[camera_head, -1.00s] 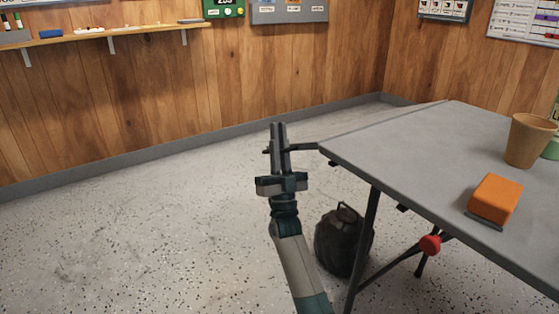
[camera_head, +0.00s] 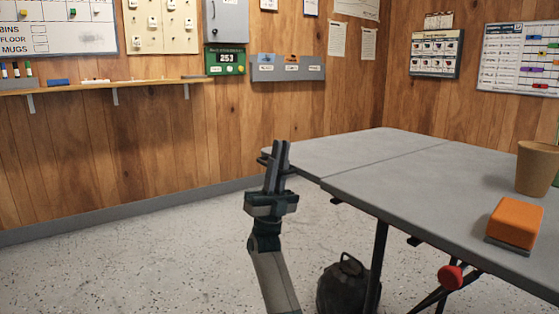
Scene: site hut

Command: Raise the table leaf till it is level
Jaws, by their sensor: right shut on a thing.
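The grey table leaf (camera_head: 350,152) shows its top surface at the far left end of the table, beyond a seam in the top. It lies close to in line with the fixed table top (camera_head: 415,180); I cannot tell whether it is exactly level. My right gripper (camera_head: 280,152) is upright at the leaf's outer left corner, shut on its edge. The fingers partly hide the grip point. The underside of the leaf is hidden. My left gripper is not in view.
An orange block (camera_head: 514,222) with a dark base and a tan cup (camera_head: 535,167) stand on the table. Under it are a red knob (camera_head: 450,277) and a dark round object (camera_head: 345,288). The floor (camera_head: 130,265) to the left is clear. A wall shelf (camera_head: 140,83) is behind.

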